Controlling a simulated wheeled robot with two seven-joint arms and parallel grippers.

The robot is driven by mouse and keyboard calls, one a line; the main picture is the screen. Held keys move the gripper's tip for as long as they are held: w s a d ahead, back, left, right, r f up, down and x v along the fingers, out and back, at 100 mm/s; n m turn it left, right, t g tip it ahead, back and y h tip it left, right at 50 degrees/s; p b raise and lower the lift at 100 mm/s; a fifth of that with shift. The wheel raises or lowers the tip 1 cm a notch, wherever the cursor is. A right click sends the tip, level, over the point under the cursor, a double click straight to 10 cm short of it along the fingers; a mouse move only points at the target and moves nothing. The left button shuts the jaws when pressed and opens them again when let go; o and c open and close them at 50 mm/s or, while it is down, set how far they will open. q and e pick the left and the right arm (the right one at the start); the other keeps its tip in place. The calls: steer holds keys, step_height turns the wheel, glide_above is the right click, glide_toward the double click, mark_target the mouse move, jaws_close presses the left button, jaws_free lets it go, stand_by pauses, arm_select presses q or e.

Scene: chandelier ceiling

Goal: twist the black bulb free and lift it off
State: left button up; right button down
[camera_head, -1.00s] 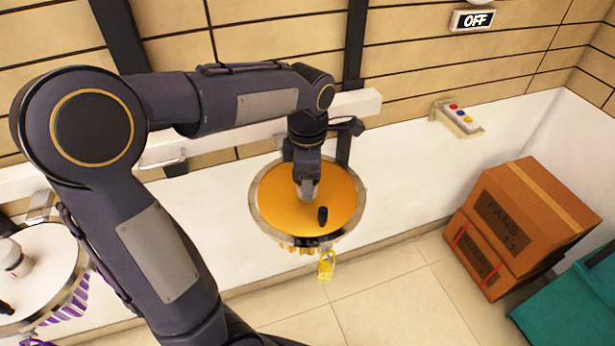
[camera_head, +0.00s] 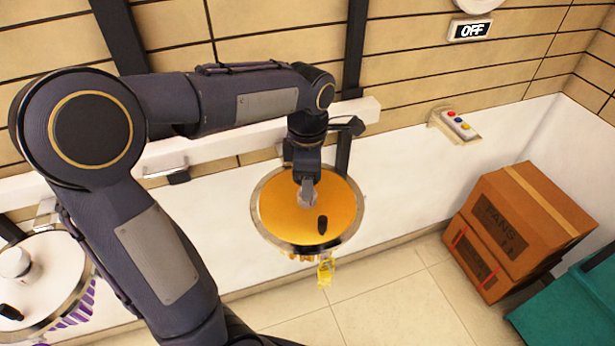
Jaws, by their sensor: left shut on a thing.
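My left gripper (camera_head: 308,193) points down over the orange disc (camera_head: 278,208), which has a metal rim. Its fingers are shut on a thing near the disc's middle. The fingers hide most of that thing, so I cannot tell its colour or shape. A small black capsule-shaped piece (camera_head: 322,225) stands on the disc, just below and right of the fingertips and apart from them. I cannot tell which of the two is the black bulb. My right gripper is not in view.
A yellow padlock-like tag (camera_head: 326,271) hangs below the disc. A second, white disc (camera_head: 45,255) with a white knob (camera_head: 14,263) is at the left edge.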

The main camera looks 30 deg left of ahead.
arm_select(q)
steer(key=shift+r, duration=0.1)
steer(key=shift+r+p, duration=0.9)
steer(key=shift+r, duration=1)
